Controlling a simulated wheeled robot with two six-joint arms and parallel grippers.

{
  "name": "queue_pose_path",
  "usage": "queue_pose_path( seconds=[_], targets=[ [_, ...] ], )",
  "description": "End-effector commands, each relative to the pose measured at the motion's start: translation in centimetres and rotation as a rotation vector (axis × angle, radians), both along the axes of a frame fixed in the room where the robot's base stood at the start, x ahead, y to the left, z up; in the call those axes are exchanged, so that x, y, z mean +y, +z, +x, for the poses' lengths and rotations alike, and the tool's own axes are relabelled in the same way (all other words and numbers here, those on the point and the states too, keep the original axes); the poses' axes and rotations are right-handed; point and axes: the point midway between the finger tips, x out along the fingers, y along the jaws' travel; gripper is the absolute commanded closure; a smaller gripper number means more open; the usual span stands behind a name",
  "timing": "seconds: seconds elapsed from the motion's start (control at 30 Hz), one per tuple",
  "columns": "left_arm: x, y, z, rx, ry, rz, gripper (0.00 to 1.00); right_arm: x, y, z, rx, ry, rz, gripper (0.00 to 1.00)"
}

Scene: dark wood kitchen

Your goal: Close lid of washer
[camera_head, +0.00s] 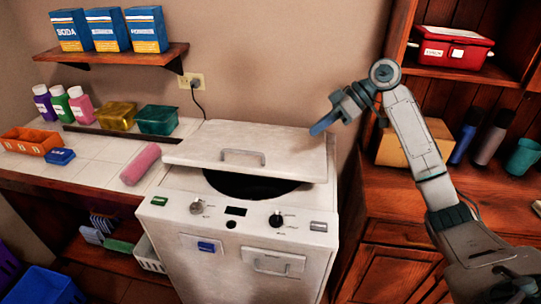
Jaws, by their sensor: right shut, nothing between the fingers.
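The white washer (255,235) stands in the middle of the head view, with knobs and a small display on its front top. Its lid (247,149), with a grey handle (243,155), is tilted up at a low angle. The dark round drum opening (250,187) shows below the lid's front edge. My right gripper (318,127) is shut and empty. It is above the lid's right rear part in the picture, its bluish fingertips pointing down and left. I cannot tell whether it touches the lid. My left gripper is not in view.
A tiled counter (95,155) on the left holds several bottles, bins and a pink roll (141,164). A wooden cabinet (400,235) on the right holds a cardboard box (415,148) and several cylinders behind my right arm. A wall shelf (115,56) carries blue boxes.

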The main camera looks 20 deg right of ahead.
Motion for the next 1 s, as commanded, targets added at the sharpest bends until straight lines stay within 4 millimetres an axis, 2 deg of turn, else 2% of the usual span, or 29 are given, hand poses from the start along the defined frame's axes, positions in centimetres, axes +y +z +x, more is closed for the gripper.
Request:
queue_pose_path(
  seconds=[0.17, 0.53, 0.73, 1.0],
  targets=[
    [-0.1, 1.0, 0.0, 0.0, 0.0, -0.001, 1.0, 1.7, -1.4, 0.5, 0.005, 0.002, 0.004, 1.0],
    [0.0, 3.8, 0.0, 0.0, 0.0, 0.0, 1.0, 7.1, -6.8, 2.4, 0.006, 0.001, 0.004, 1.0],
    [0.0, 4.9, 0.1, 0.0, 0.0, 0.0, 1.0, 7.1, -9.5, 1.7, 0.006, -0.001, 0.0, 1.0],
    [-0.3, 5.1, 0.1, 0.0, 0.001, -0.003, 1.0, 7.2, -10.7, 1.5, 0.002, -0.002, -0.001, 1.0]
  ],
)
